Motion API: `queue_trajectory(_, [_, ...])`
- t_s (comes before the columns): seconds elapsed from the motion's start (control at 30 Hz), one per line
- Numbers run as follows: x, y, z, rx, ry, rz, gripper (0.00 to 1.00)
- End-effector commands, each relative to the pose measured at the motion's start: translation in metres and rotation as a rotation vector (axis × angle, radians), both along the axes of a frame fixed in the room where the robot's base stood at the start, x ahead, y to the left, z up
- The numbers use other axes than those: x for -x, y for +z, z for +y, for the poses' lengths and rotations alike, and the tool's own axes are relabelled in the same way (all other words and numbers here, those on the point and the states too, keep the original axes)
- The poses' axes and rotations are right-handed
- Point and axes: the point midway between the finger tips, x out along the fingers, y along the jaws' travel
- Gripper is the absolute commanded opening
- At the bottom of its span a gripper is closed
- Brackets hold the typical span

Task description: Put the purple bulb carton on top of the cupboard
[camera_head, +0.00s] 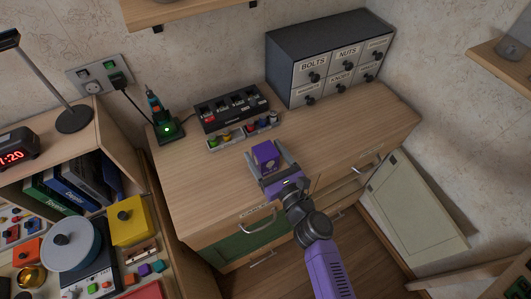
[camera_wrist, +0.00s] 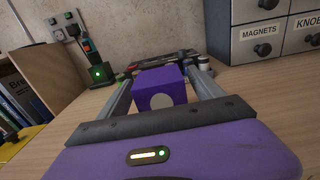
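The purple bulb carton (camera_head: 265,155) is a small box with a pale round spot on its near face, which shows in the wrist view (camera_wrist: 161,90). It stands upright on the wooden top of the central cabinet (camera_head: 185,170), near its front edge. My gripper (camera_head: 268,158) reaches over that edge, with one finger on each side of the carton. In the wrist view the fingers (camera_wrist: 165,75) look spread, with narrow gaps beside the carton. The carton's underside is hidden. I cannot tell which unit is the cupboard.
A grey labelled drawer unit (camera_head: 292,72) stands at the back right. A black battery charger (camera_head: 231,108), small coloured items (camera_head: 262,124) and a green-lit tool stand (camera_head: 168,130) are behind the carton. A bookshelf (camera_head: 85,150) is at left, wall shelves above. The right part of the top is clear.

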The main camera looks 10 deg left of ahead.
Motion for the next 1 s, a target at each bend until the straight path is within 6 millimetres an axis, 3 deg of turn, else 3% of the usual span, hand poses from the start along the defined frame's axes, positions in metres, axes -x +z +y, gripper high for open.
queue_trajectory(0.33, [0.0, 0.006, 0.0, 0.0, 0.0, 0.0, 0.76])
queue_trajectory(0.8, [0.073, 0.001, -0.05, 0.0, -0.002, 0.002, 0.76])
queue_trajectory(1.0, [0.093, 0.002, -0.063, 0.001, -0.001, 0.001, 0.76])
